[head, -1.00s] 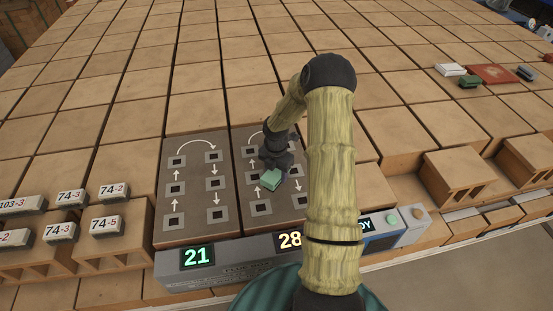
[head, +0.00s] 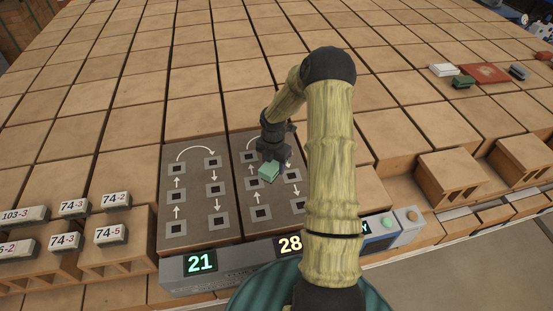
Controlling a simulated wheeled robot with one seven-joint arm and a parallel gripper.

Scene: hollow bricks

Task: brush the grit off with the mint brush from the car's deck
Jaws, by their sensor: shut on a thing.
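My gripper (head: 273,152) is shut on a mint-green block-shaped brush (head: 268,172), its jaws coming down from above. The brush is over the right-hand brown panel (head: 238,225), between its two columns of square sockets and near the middle row. I cannot tell whether it touches the panel. A matching left-hand panel (head: 195,175) with sockets and white arrows lies beside it, uncovered. My arm hides the right edge of the right panel. No grit can be made out at this size. I cannot tell which surface is the car's deck.
A grey console (head: 230,268) with lit numbers 21 and 28 runs along the panels' front. Numbered blocks (head: 115,200) stand at left. A red mat (head: 488,72), a white block (head: 443,69) and a green block (head: 463,81) lie far right. Hollow bricks (head: 450,178) stand at right.

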